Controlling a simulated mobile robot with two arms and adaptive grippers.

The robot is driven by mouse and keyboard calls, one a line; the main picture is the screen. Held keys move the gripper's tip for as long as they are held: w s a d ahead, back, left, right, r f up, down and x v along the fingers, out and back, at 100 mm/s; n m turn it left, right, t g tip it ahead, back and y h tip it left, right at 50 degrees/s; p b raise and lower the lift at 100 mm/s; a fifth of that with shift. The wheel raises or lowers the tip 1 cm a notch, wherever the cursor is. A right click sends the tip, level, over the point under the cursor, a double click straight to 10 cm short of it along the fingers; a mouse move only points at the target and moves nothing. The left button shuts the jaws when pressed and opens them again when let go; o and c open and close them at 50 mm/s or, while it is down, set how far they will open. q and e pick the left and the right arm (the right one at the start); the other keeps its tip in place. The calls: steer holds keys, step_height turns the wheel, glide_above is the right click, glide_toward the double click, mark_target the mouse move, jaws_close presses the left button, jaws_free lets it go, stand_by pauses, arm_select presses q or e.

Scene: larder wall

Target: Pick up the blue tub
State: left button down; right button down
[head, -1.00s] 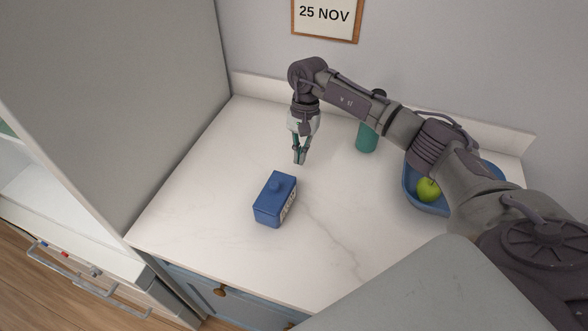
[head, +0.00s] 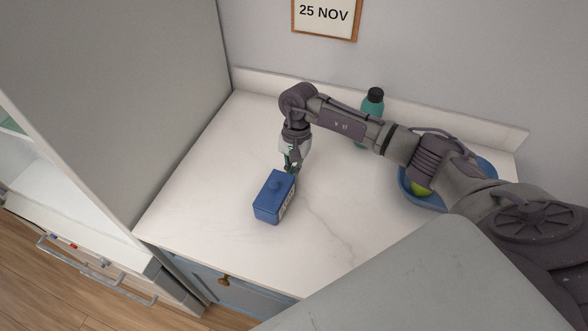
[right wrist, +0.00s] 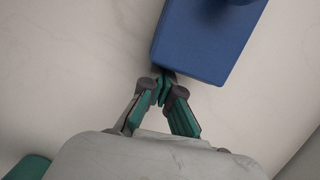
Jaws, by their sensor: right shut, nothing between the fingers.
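The blue tub (head: 268,203) stands upright on the pale worktop (head: 205,215), with a knob on its lid and a lettered label on its right side. In the right wrist view the tub (right wrist: 203,42) fills the top middle. My right gripper (head: 290,169) is just behind the tub, at its far edge. In the right wrist view my right gripper (right wrist: 165,78) is shut and empty, with its fingertips together right beside the tub's edge. I cannot tell whether they touch it. My left gripper is not in view.
A teal bottle (head: 372,105) with a black cap stands near the back wall, behind my right arm. A blue bowl (head: 484,172) with a green apple (head: 420,189) is at the right, partly hidden by my arm. A tall grey cabinet side (head: 150,100) bounds the left. The worktop left of the tub is clear.

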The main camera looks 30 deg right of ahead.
mark_target(267, 244)
steer(key=s+a+b, duration=0.1)
steer(key=s+a, duration=0.2)
steer(key=a, duration=0.1)
steer(key=s+a+b, duration=0.2)
steer(key=s+a, duration=0.2)
steer(key=s+a+b, duration=0.1)
steer(key=s+a, duration=0.3)
steer(key=a, duration=0.1)
steer(key=shift+s+f+b, duration=0.1)
steer(key=shift+s+b, duration=0.15)
steer(key=shift+b, duration=0.05)
steer(key=shift+s+a, duration=0.15)
steer(key=shift+s, duration=0.05)
steer(key=shift+r, duration=0.25)
